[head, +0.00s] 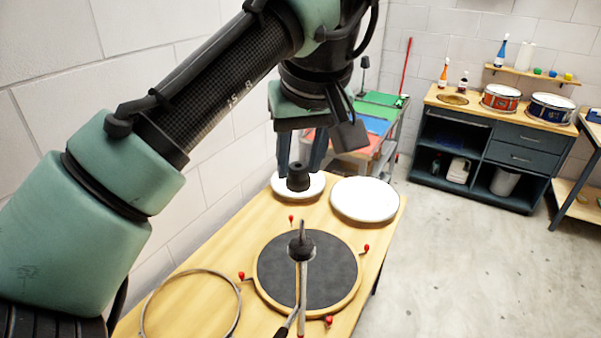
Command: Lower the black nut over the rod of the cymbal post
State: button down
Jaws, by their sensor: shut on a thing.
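The black nut (298,178), a dark cylinder with a narrower top, sits between the fingertips of my gripper (300,167) in the head view. My gripper is shut on it, pointing down. The cymbal post (302,247) shows in front of and below the nut, with a black collar and a short grey rod (303,227) rising from it. In the picture the nut is above the rod tip and slightly left, with a gap between them. The depth between nut and rod is hard to judge from this one view.
The wooden bench (220,252) carries a dark round pad (275,270) with red-tipped fittings around it, a metal hoop (150,310) and two white discs (365,199). A cabinet (490,150) with drums stands at the far right. The floor between is clear.

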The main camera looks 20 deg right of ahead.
aim_at(303, 225)
jog(key=shift+s+r, duration=0.1)
jog(key=shift+r, duration=0.25)
jog(key=shift+s+r, duration=0.15)
jog(key=shift+s, duration=0.7)
jog(key=shift+b+x, duration=0.75)
jog(key=shift+x, duration=0.25)
jog(key=shift+s+a+f+b, duration=0.1)
jog(key=shift+s+f+b, duration=0.15)
jog(key=shift+f+b, duration=0.25)
jog(key=shift+w+f+b, duration=0.2)
jog(key=shift+f+b, duration=0.35)
jog(key=shift+f, duration=0.1)
jog(key=shift+f+b, duration=2.25)
jog(key=shift+f, duration=1.2)
